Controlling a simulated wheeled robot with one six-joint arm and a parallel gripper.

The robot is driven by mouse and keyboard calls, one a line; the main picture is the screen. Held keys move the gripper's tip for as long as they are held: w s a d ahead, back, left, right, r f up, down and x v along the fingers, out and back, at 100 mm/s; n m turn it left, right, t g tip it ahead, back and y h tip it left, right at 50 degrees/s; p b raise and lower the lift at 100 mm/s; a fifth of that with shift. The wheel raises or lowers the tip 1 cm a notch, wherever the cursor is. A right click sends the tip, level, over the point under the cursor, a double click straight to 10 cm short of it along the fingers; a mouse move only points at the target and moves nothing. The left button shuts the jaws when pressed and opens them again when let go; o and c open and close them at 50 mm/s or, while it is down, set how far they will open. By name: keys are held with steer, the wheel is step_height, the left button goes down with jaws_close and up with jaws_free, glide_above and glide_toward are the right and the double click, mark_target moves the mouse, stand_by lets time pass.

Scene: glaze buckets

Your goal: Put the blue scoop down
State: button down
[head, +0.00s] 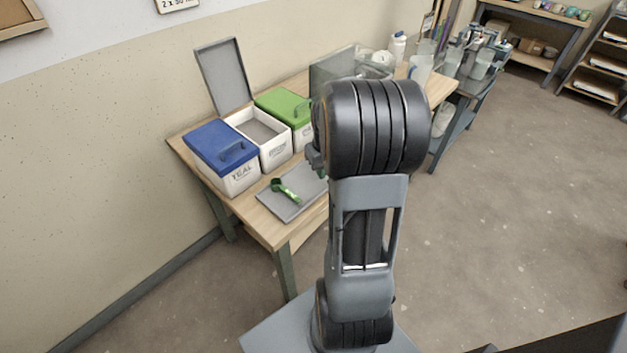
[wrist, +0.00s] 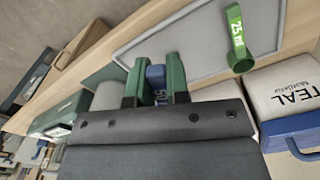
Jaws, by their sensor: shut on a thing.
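My gripper (wrist: 156,72) is shut on the blue scoop (wrist: 155,80). Only a short blue part with white marking shows between the two green fingers in the wrist view; the rest of it is hidden. A flat grey tray (wrist: 200,38) lies on the table beyond the fingertips, and it also shows in the head view (head: 308,186). I cannot tell whether the blue scoop touches the tray. In the head view my arm hides the gripper almost wholly and the blue scoop fully.
A green scoop (head: 285,190) lies on the tray, marked 25 ml in the wrist view (wrist: 237,45). Behind the tray stand a blue-lidded TEAL bucket (head: 238,181), an open white bucket (head: 276,152) and a green-lidded bucket (head: 283,104). The tray is bare beside the green scoop.

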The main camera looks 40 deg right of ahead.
glide_above(314, 187)
step_height(314, 187, down, 5)
steer(key=shift+r, duration=0.15)
steer(key=shift+s+f, duration=0.1)
steer(key=shift+f, duration=1.35)
steer(key=shift+f, duration=0.1)
steer(key=c, duration=1.4)
jaws_free()
